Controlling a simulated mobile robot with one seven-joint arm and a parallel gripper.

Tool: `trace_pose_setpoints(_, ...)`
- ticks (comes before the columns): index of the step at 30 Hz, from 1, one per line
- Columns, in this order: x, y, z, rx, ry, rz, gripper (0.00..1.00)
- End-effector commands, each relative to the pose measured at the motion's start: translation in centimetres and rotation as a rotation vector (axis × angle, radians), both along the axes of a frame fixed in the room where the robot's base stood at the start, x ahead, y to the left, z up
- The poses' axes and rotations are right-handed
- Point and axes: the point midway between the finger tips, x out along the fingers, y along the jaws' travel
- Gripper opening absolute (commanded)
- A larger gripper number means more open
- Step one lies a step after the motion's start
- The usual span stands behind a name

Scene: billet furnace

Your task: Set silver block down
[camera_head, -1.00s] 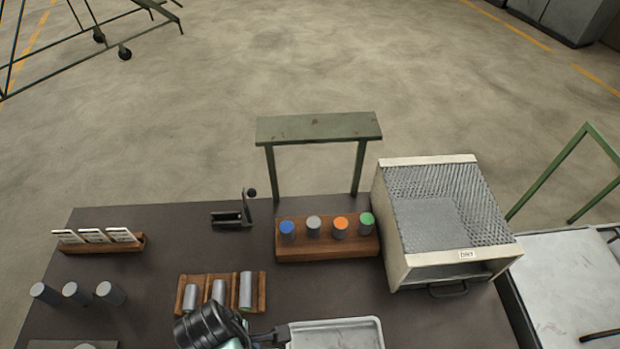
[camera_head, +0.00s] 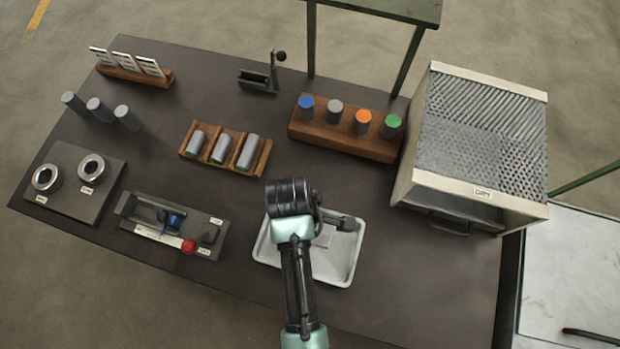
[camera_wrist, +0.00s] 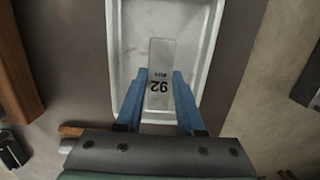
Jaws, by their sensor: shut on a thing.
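The silver block, a flat grey piece marked "92" (camera_wrist: 160,55), is between the two blue fingers of my gripper (camera_wrist: 159,76) in the wrist view. My gripper is shut on it. The block appears over the white tray (camera_wrist: 205,62), and I cannot tell whether it touches the tray floor. In the head view the tray (camera_head: 342,279) lies on the dark bench, partly covered by my arm. My fingertips and most of the block are hidden there.
A wooden rack (camera_head: 327,134) with several coloured-top cylinders stands behind the tray. A mesh-topped oven (camera_head: 515,190) is to the right. A fixture with a red knob (camera_head: 188,246) and a wooden cradle (camera_head: 186,154) are to the left. Bench between tray and oven is clear.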

Motion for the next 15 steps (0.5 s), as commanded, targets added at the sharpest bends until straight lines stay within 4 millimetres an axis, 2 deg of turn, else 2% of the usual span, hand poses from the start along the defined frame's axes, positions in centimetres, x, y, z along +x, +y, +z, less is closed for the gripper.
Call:
trace_pose_setpoints(5, 0.1, 0.0, -1.5, 0.000, -0.001, 0.000, 0.00)
trace_pose_setpoints(10, 0.1, 0.0, -3.8, 0.000, -0.001, -0.001, 0.00)
trace_pose_setpoints(15, 0.1, 0.0, -4.8, 0.000, -0.002, -0.001, 0.00)
